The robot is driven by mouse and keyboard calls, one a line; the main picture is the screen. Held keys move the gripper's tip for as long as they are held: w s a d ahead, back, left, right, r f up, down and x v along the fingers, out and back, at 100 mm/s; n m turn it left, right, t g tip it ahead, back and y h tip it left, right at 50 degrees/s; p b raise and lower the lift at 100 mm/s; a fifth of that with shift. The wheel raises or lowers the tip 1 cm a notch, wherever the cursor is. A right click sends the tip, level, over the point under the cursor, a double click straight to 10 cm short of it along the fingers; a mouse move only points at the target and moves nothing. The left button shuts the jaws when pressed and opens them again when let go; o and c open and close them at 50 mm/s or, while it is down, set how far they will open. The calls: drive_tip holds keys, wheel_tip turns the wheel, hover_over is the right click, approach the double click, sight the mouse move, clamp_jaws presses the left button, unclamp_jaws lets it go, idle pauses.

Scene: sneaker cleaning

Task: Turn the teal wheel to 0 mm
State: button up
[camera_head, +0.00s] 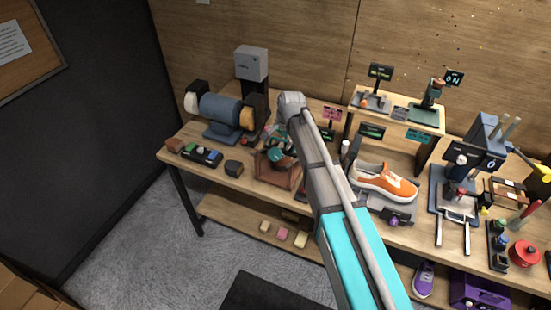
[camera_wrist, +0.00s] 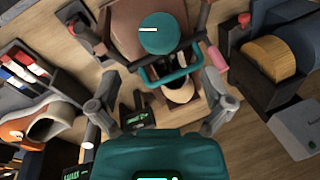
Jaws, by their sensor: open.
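The teal wheel (camera_wrist: 163,35) is a round knob with a white mark on its left side in the wrist view. It sits by a brown base (camera_wrist: 124,27) and a teal bar. In the head view the teal wheel (camera_head: 275,156) is small and partly hidden by my arm. My gripper (camera_wrist: 157,22) is open, with one grey finger on each side of the wheel; I cannot tell whether either touches it. It also shows in the head view (camera_head: 283,138), over the brown device. A small dark display (camera_wrist: 138,120) with green characters stands nearby; its reading is too small to tell.
A blue bench grinder (camera_head: 221,112) stands left of the device. An orange sneaker (camera_head: 384,182) and a clamp press (camera_head: 455,190) stand to the right. A raised shelf (camera_head: 411,116) holds small tools behind. Several small blocks lie on the lower shelf.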

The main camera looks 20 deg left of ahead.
sight(276, 152)
drive_tip(key=shift+b+x, duration=3.95)
drive_tip(key=shift+x, duration=0.4)
drive_tip(key=c, duration=1)
